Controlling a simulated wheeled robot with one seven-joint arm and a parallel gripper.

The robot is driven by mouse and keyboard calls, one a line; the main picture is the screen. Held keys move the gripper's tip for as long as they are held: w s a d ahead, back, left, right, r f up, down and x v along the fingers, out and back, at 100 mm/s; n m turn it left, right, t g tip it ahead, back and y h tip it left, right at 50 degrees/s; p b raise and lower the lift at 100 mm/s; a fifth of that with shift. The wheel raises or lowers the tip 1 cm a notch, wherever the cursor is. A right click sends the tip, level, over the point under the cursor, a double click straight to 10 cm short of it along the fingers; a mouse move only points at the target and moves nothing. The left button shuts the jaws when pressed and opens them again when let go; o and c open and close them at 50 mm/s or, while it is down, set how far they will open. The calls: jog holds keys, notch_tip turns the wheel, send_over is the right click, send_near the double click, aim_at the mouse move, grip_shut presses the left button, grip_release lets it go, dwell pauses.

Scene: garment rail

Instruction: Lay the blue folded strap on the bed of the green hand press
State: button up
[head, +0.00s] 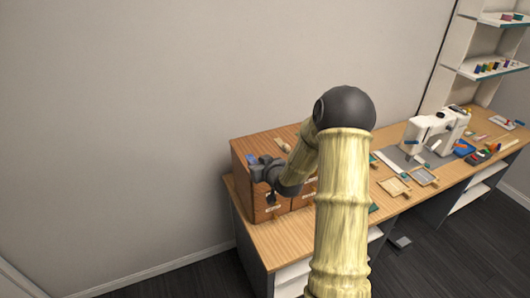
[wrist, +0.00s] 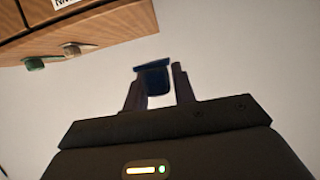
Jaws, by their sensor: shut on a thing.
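The blue folded strap (wrist: 153,76) is between the two fingers of my gripper (wrist: 158,84) in the wrist view, with its top edge sticking out past the fingertips. In the head view my gripper (head: 257,170) is in front of the wooden drawer cabinet at the left end of the bench, with a small patch of the blue strap (head: 251,158) at its tip. The gripper is shut on the strap, off the bench top. I cannot make out the green hand press for certain; my arm covers part of the bench.
Along the wooden bench (head: 258,243) are shallow wooden trays (head: 394,187), a white sewing machine (head: 437,130) and small items. Shelves (head: 490,68) stand at the far right.

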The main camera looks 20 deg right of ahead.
jog(key=s+a+f+b, duration=0.3)
jog(key=s+a+f, duration=0.2)
jog(key=f, duration=0.6)
jog(key=s+a+f+h+b, duration=0.1)
jog(key=s+a+f+b, duration=0.2)
jog(key=f, duration=0.9)
jog(key=s+a, duration=0.2)
jog(key=shift+s+a+m, duration=0.25)
jog(key=shift+s+m, duration=0.05)
jog(key=shift+s, duration=0.05)
jog(key=shift+w+f, duration=0.1)
